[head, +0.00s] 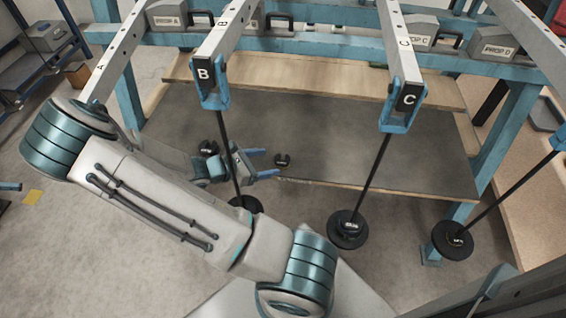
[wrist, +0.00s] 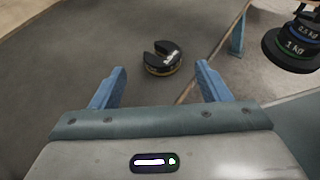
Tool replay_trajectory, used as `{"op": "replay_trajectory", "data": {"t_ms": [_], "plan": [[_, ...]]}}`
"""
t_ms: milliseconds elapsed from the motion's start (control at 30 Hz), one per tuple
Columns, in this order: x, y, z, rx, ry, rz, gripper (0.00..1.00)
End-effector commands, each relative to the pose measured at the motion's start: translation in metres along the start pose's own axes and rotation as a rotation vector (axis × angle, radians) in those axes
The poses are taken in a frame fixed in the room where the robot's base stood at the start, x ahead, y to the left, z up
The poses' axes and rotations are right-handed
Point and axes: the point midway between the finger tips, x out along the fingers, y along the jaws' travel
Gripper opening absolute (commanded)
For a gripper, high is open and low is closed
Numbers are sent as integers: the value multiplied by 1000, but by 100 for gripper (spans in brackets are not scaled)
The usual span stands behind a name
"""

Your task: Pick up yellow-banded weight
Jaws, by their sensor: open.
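The yellow-banded weight (wrist: 162,60) is a small black slotted disc with a yellow band around its lower edge. It lies flat on the dark mat, and its slot opens to the left in the wrist view. In the head view a small black weight (head: 283,160) lies just off the fingertips and appears to be the same one; its band cannot be made out there. My gripper (head: 270,163) is open and empty. In the wrist view the weight lies ahead of my spread blue fingers (wrist: 161,72), roughly centred between them and apart from both.
Another small black weight (head: 208,148) lies left of my gripper. Lever B's rod (head: 227,150) hangs close by my gripper. Lever C's rod (head: 373,175) carries black discs (head: 347,230). In the wrist view, stacked discs with blue and green bands (wrist: 292,48) hang at upper right. Dark mat (head: 330,130) is mostly clear.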

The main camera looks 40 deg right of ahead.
Motion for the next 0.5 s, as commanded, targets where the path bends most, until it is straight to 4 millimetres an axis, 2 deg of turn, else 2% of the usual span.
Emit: {"op": "replay_trajectory", "data": {"t_ms": [100,233,500], "plan": [[21,-4,-5,-1,-4,-3,70],[37,-4,-4,-1,-2,-2,70],[41,-3,-2,-1,0,0,70]]}}
